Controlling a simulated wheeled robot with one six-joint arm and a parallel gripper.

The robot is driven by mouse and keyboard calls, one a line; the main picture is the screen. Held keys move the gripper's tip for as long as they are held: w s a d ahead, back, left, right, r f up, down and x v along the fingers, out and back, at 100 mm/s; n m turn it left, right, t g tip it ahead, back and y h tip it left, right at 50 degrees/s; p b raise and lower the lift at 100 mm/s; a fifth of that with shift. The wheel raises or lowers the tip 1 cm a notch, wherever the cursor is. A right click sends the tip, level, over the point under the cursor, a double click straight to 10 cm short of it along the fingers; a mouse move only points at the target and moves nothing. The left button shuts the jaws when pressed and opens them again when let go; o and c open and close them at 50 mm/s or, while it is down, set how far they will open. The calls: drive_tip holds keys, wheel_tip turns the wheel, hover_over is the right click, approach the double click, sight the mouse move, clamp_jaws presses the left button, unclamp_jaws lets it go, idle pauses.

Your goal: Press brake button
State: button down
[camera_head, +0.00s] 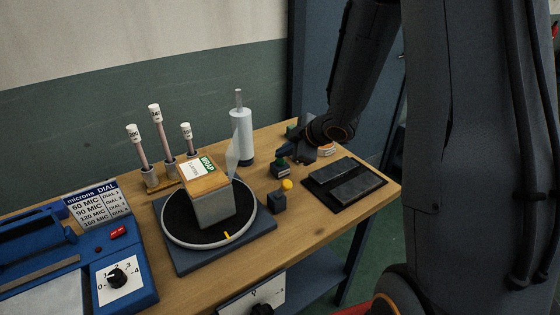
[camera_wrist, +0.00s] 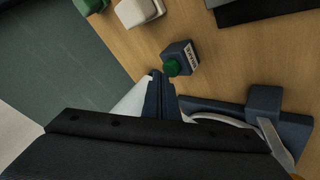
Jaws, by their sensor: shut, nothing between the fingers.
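The brake button is a green cap on a small dark block (camera_head: 280,171) with a white label, on the wooden bench right of the turntable. In the wrist view the green cap (camera_wrist: 171,68) and its block (camera_wrist: 182,54) show near the middle. My gripper (camera_head: 283,151) is shut and empty, reaching down from the right with its tips close to the green cap. In the wrist view the shut fingers (camera_wrist: 157,84) end just left of the cap. I cannot tell whether they touch it.
A turntable (camera_head: 170,232) carrying a box (camera_head: 213,203) stands to the left. A yellow-knobbed block (camera_head: 278,203) sits in front of the brake block. A black plate (camera_head: 321,187) lies right, and a white cylinder (camera_head: 242,130) stands behind. Bare wood surrounds the blocks.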

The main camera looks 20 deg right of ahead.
sight(283, 163)
drive_tip(key=shift+f+b, duration=0.35)
drive_tip(key=shift+f, duration=0.2)
idle(0.8)
drive_tip(key=shift+r, duration=0.1)
drive_tip(key=shift+r+p, duration=0.9)
drive_tip(key=shift+p, duration=0.2)
drive_tip(key=shift+r, duration=0.1)
wheel_tip(283, 163, up, 5)
drive_tip(key=p, duration=0.5)
idle(0.5)
